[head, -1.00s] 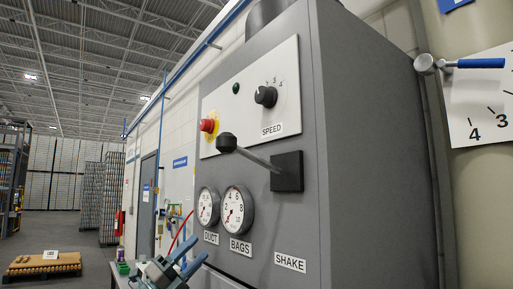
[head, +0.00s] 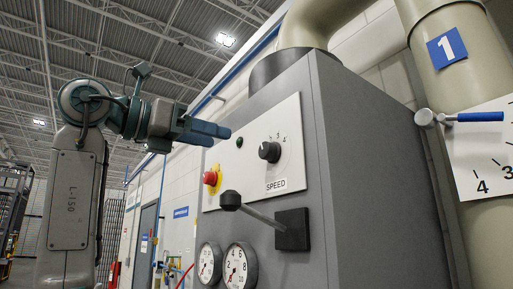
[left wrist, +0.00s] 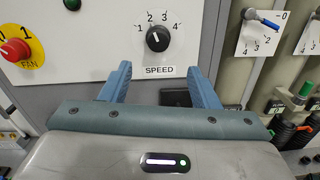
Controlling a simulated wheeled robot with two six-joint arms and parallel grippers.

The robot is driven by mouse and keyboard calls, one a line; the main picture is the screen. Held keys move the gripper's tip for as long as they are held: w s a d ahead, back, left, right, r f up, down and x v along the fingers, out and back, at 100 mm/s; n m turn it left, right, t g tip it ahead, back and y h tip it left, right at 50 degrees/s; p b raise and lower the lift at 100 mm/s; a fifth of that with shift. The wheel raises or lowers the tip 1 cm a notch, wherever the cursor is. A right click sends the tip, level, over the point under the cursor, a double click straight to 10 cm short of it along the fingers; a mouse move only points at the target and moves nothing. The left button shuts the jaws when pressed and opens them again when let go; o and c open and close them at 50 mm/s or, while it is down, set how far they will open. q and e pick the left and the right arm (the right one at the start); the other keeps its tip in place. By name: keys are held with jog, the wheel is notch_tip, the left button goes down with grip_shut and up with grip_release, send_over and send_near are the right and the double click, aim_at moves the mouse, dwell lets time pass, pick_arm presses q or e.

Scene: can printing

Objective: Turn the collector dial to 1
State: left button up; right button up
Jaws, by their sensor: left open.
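The black collector dial (head: 269,152) sits on a pale panel (head: 289,115) above a SPEED label. In the left wrist view the dial (left wrist: 157,39) is ringed by the numbers 1 to 4. Its white pointer mark points roughly upward, near 2; the exact setting is hard to tell. My left gripper (head: 222,133) is raised to the left of the panel, pointing toward it. In the left wrist view its two blue fingers (left wrist: 159,70) are apart and empty, just below the dial and clear of it. My right gripper is not in view.
A red FAN knob on yellow (head: 211,178) and a green lamp (head: 239,142) share the panel. A black-knobbed lever (head: 230,199) juts out below the dial. Two gauges (head: 236,266) are lower. A blue-handled valve (head: 478,117) is at right.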

aim_at(263, 150)
pick_arm(q)
jog(key=p+x, duration=0.4)
jog(key=x, duration=0.5)
jog(key=shift+w+d+r, duration=0.15)
jog(key=shift+w+d, duration=0.05)
jog(key=shift+w, duration=0.1)
jog(key=shift+w+d+p, duration=0.4)
jog(key=shift+w+d, duration=0.05)
jog(key=shift+f, duration=0.2)
jog(key=shift+c, duration=0.7)
jog(key=c, duration=0.9)
jog(key=shift+o, duration=0.2)
